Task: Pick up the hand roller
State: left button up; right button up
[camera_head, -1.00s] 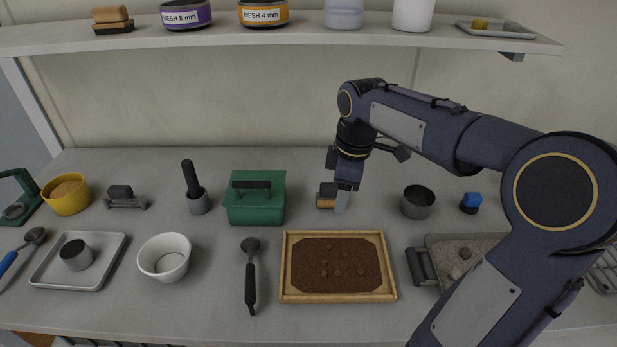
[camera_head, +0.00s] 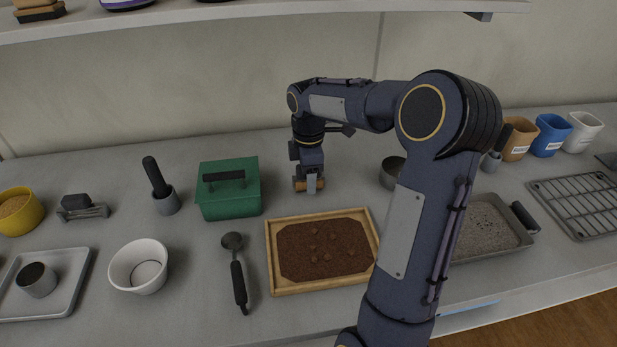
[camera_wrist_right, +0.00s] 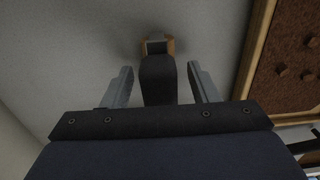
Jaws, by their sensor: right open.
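The hand roller (camera_head: 299,185) lies on the bench behind the soil tray, with its wooden cylinder partly hidden by my right gripper (camera_head: 312,184). In the right wrist view, the roller's dark handle (camera_wrist_right: 157,78) stands between the two open fingers of my right gripper (camera_wrist_right: 162,88). A gap shows on each side of the handle. A bit of the wooden cylinder shows beyond the handle. My left gripper is not in view.
A wooden-framed soil tray (camera_head: 273,262) lies in front of the roller. A green box (camera_head: 230,201) stands to its left and a metal cup (camera_head: 391,172) to its right. A shelf (camera_head: 250,13) runs above the bench.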

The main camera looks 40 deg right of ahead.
grip_shut()
dwell(0.3)
jog(key=shift+r, duration=0.15)
jog(key=shift+r, duration=0.6)
jog(key=s+a+r, duration=0.4)
jog(key=s+r, duration=0.7)
jog(key=s, duration=0.2)
jog(key=shift+a+r, duration=0.3)
jog(key=shift+a, duration=0.1)
